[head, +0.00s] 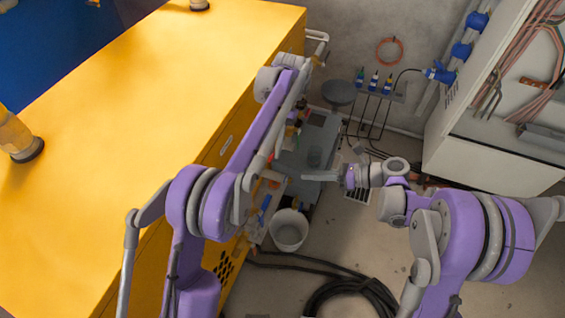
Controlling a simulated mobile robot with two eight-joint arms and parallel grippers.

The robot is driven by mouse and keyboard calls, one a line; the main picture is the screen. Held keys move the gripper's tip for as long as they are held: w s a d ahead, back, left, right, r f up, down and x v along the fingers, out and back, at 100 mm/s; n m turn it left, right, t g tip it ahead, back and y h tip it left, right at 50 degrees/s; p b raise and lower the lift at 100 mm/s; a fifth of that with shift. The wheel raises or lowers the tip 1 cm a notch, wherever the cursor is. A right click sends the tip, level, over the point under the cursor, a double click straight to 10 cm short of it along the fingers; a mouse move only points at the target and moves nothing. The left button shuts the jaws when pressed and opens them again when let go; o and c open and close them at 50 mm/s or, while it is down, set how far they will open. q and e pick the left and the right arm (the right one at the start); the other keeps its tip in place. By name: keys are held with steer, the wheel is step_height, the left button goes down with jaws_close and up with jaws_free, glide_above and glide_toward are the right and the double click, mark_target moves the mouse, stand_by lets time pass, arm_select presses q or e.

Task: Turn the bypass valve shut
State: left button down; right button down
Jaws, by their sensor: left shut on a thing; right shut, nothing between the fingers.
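My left arm reaches along the side of the yellow housing to its far right corner. My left gripper (317,57) is there, small and partly hidden by my own wrist. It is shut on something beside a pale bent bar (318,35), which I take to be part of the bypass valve. The valve's body and the angle of its handle cannot be made out. My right gripper (322,177) is shut and empty, pointing left above the grey bench, well apart from the pale bar.
The yellow housing (120,150) fills the left. A grey bench (318,140), a white bucket (289,229) and a round stool (339,92) stand beside it. Black hose (350,292) lies coiled on the floor. An open white cabinet (480,165) stands at the right.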

steer(key=shift+w+a+r, duration=0.1)
steer(key=shift+w+a, duration=0.45)
steer(key=shift+a, duration=0.9)
steer(key=shift+w+a+r, duration=0.1)
steer(key=shift+w+a, duration=0.5)
steer(key=shift+a, duration=0.9)
steer(key=shift+w+a+r, duration=0.1)
steer(key=shift+w+a, duration=0.45)
steer(key=shift+a, duration=0.9)
